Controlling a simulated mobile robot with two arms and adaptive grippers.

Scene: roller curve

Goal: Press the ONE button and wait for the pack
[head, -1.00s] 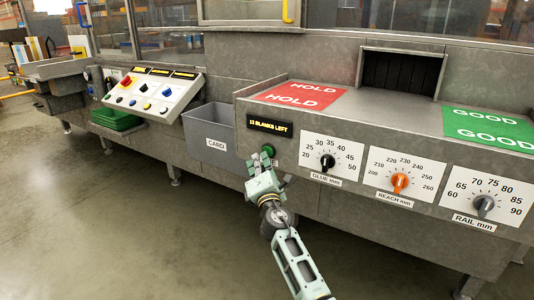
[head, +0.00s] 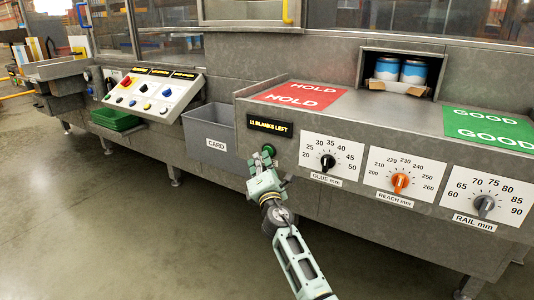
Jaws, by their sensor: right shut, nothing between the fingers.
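The green button (head: 268,150) sits on the machine's front, below a black display (head: 270,126) that reads "11 BLANKS LEFT". My right gripper (head: 264,163) is shut and empty, with its fingertips right at the button; I cannot tell whether they touch it. A pack (head: 394,80) with blue and white cans in an open cardboard tray stands in the opening (head: 372,58) at the back of the machine top. My left gripper is not in view.
Red HOLD (head: 300,96) and green GOOD (head: 488,128) areas mark the machine top. GLUE (head: 327,162), REACH (head: 400,181) and RAIL (head: 484,204) dials sit right of the button. A grey CARD bin (head: 208,133) and a button console (head: 150,92) stand to the left.

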